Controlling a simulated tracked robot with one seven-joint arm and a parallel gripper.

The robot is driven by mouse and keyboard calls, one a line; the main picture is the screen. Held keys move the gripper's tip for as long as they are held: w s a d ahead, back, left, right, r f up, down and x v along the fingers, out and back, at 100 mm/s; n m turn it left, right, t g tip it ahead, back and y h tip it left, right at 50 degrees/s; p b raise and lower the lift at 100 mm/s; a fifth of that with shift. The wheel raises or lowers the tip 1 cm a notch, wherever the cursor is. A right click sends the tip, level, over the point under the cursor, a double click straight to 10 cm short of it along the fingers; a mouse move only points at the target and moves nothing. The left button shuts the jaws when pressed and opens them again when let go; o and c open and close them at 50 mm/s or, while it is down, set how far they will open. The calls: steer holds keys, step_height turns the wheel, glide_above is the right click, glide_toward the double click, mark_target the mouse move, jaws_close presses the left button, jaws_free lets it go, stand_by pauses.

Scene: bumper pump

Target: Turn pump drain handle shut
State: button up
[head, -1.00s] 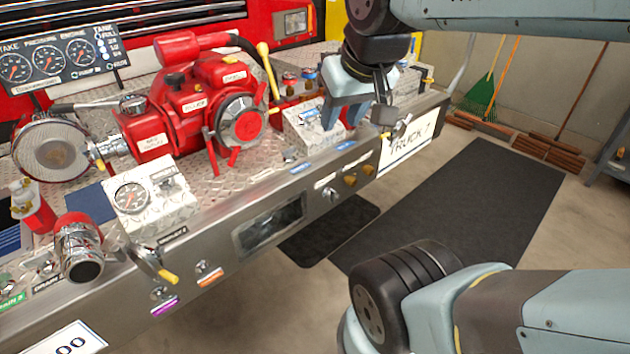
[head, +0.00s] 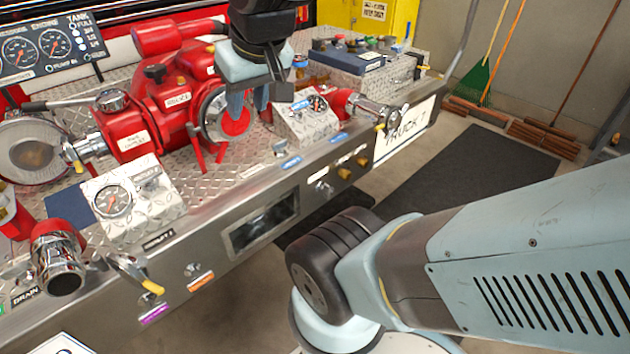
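I cannot tell for sure which control is the pump drain handle; the small labels are too blurred to read. A lever with a yellow tip (head: 135,274) sticks out from the front panel at lower left. A small silver knob (head: 193,269) sits above an orange label. My gripper (head: 249,101) hangs pointing down, in front of the red pump's round face in the picture. Its fingers look apart, with nothing seen between them.
The red pump (head: 150,115) stands on the metal deck. Gauge boxes (head: 112,201) and (head: 305,120), a chrome outlet (head: 58,262) and a chrome valve (head: 372,112) crowd the deck edge. Floor with dark mats (head: 470,175) lies to the right. My own arm covers the lower right.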

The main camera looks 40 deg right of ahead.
mark_target(329, 192)
steer(key=w+d+f+m+g+y, duration=0.2)
steer(key=w+d+f+m+y, duration=0.45)
steer(key=f, duration=0.55)
steer(key=w+d+f+m+g+y, duration=0.1)
steer(key=w+d+f+m+y, duration=0.2)
steer(key=w+d+f+m, duration=0.55)
steer(key=s+d+f+m+t+h, duration=0.4)
steer(key=d+f+m, duration=0.3)
steer(key=f, duration=0.4)
steer(key=s+d+f+m+t+h, duration=0.2)
steer(key=s+d+f+m+t, duration=0.3)
steer(key=f, duration=0.6)
steer(key=s+d+f+m+t+h, duration=0.2)
steer(key=s+d+f+m+t, duration=0.1)
steer(key=d+f+m+t, duration=0.65)
steer(key=w+a+g, duration=0.1)
steer(key=w, duration=0.3)
steer(key=w+f+n+g, duration=0.1)
steer(key=w, duration=0.4)
steer(key=w+a+g, duration=0.1)
steer(key=w, duration=0.3)
steer(key=shift+w+a+f+n, duration=0.15)
steer(key=shift+a+f+n, duration=0.15)
steer(key=shift+f, duration=0.1)
